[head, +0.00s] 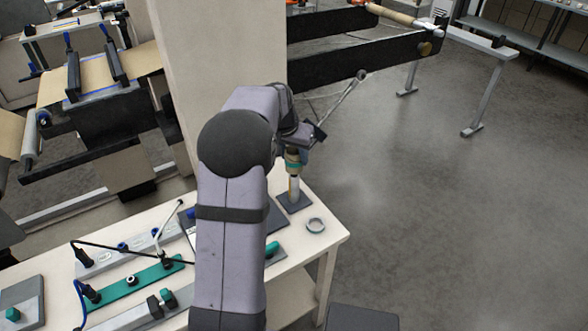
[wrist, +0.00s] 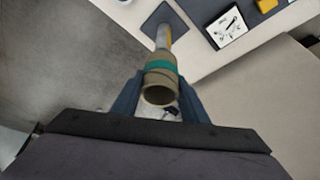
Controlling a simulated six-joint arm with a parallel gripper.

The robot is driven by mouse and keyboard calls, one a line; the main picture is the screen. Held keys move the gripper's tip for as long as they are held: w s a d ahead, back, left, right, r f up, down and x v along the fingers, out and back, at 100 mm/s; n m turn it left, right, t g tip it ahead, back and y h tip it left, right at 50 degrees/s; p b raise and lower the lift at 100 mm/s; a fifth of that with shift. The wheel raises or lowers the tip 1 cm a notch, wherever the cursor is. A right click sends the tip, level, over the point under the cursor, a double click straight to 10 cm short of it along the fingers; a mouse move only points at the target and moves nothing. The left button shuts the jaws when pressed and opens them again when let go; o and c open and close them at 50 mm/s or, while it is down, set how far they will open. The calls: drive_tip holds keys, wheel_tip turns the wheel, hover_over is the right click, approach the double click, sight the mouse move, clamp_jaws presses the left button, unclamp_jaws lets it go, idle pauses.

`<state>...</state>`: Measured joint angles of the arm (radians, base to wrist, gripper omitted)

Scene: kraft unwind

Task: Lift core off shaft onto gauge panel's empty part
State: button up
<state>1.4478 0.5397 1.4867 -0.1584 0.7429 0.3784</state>
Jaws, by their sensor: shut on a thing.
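My gripper (head: 297,143) is shut on the core, a short tan tube with a teal band (head: 292,158). In the wrist view the core (wrist: 160,72) sits between the two blue-grey fingers (wrist: 158,95), its hollow end facing the camera. The shaft (head: 294,186) stands upright on a dark square base (head: 294,203), directly below the core. In the wrist view the shaft (wrist: 163,38) shows beyond the core. I cannot tell whether its tip is still inside. A dark panel (wrist: 205,12) with a white-faced gauge (wrist: 228,27) lies beside it; my arm hides much of it in the head view.
A pale column (head: 218,55) stands behind my arm. Open floor lies to the right.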

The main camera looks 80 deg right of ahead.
drive_tip(key=shift+r, duration=2.15)
drive_tip(key=shift+w, duration=0.1)
drive_tip(key=w+a+n, duration=0.2)
drive_tip(key=w+a, duration=0.1)
drive_tip(key=w, duration=0.5)
drive_tip(key=a+f+m+b, duration=0.1)
drive_tip(key=a+f+m, duration=0.1)
drive_tip(key=a+f, duration=0.4)
drive_tip(key=shift+s+f, duration=0.15)
drive_tip(key=shift+f, duration=0.6)
